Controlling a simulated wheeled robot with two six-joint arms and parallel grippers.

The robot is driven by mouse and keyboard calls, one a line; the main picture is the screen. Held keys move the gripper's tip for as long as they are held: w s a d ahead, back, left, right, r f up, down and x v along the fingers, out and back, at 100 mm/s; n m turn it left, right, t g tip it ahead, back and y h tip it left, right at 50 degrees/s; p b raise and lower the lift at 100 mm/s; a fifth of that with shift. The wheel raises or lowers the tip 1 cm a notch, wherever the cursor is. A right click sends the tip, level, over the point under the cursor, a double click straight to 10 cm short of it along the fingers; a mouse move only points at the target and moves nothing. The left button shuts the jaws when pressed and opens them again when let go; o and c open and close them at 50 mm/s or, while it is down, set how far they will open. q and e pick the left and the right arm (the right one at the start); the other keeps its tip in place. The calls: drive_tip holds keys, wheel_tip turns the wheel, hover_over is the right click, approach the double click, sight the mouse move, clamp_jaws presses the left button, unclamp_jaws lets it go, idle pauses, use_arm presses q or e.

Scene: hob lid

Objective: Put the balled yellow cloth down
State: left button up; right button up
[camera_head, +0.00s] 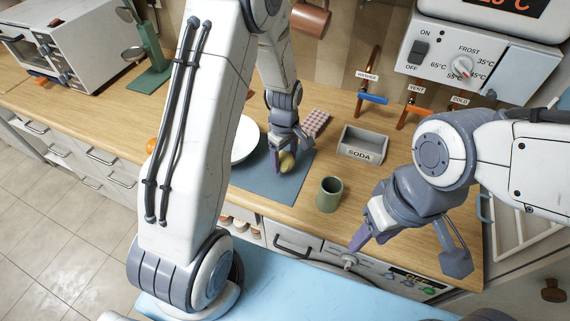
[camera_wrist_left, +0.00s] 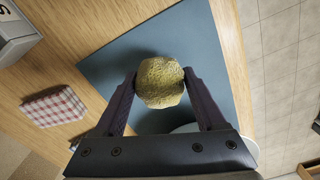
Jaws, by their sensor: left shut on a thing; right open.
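The balled yellow cloth (camera_wrist_left: 160,82) is a round, rough yellow lump. My left gripper (camera_head: 283,160) is shut on it, with one finger on each side in the left wrist view. In the head view the yellow cloth (camera_head: 287,162) shows between the fingers, over the blue-grey mat (camera_head: 262,183). I cannot tell whether the cloth touches the mat. My right gripper (camera_head: 408,248) is open and empty over the counter's front edge at the right.
A white plate (camera_head: 243,140) lies left of the gripper, partly hidden by my arm. A red checked cloth (camera_head: 316,122), a grey SODA box (camera_head: 362,144) and a green cup (camera_head: 329,194) stand to the right. The mat's front part is bare.

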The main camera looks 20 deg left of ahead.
sight(285, 167)
use_arm(q)
wheel_tip(285, 167, down, 3)
drive_tip(key=shift+f+p, duration=0.15)
drive_tip(key=shift+p, duration=0.3)
drive_tip(key=shift+f, duration=0.1)
drive_tip(key=shift+f, duration=0.1)
drive_tip(key=shift+f, duration=0.15)
drive_tip(key=o, duration=1.2)
drive_tip(key=shift+c, duration=0.2)
drive_tip(key=shift+r, duration=0.2)
